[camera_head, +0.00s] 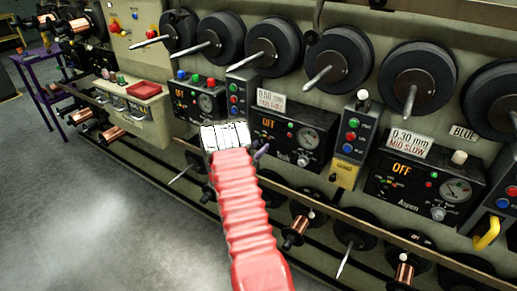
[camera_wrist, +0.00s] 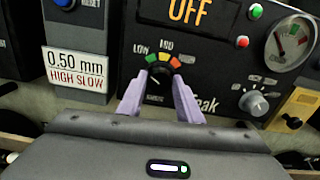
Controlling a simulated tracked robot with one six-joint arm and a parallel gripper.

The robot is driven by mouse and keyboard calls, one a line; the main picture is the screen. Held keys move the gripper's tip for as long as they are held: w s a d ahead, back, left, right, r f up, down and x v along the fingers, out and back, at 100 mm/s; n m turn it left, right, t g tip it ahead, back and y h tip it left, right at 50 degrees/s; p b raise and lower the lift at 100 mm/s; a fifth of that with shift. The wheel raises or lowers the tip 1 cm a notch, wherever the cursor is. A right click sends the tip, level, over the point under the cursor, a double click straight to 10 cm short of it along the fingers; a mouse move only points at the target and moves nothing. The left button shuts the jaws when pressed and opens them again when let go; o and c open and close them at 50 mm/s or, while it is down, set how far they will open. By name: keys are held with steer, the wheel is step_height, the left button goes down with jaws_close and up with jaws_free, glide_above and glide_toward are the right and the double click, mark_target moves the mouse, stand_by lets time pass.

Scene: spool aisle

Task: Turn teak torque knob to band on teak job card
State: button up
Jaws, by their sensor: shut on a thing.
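The teak panel (camera_head: 318,118) is a black box with an orange OFF display; it also shows in the wrist view (camera_wrist: 215,55). My gripper (camera_wrist: 158,88), with purple fingers, is shut on the knob, one finger each side. In the head view my gripper (camera_head: 261,151) hides the knob. The teak job card (camera_wrist: 77,68) reads 0.50 mm, HIGH SLOW.
A gauge (camera_wrist: 290,43) and a silver knob (camera_wrist: 254,102) sit right of the torque knob. Button boxes (camera_head: 353,135) stand between panels. The Aspen panel (camera_head: 425,185) is to the right. Black spools (camera_head: 340,60) hang above; a rail and copper spools (camera_head: 296,232) run below. Open floor lies left.

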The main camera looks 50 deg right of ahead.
steer(key=shift+d, duration=0.1)
steer(key=m, duration=0.4)
steer(key=shift+s+m, duration=0.1)
steer(key=shift+m, duration=0.2)
steer(key=m, duration=0.4)
steer(key=shift+s+m, duration=0.1)
steer(key=shift+m, duration=0.2)
steer(key=m, duration=0.5)
steer(key=shift+s+d+f, duration=0.1)
steer(key=shift+f+m, duration=0.15)
steer(key=shift+m, duration=2.05)
steer(key=shift+s, duration=0.1)
steer(key=o, duration=1)
steer(key=shift+o, duration=0.2)
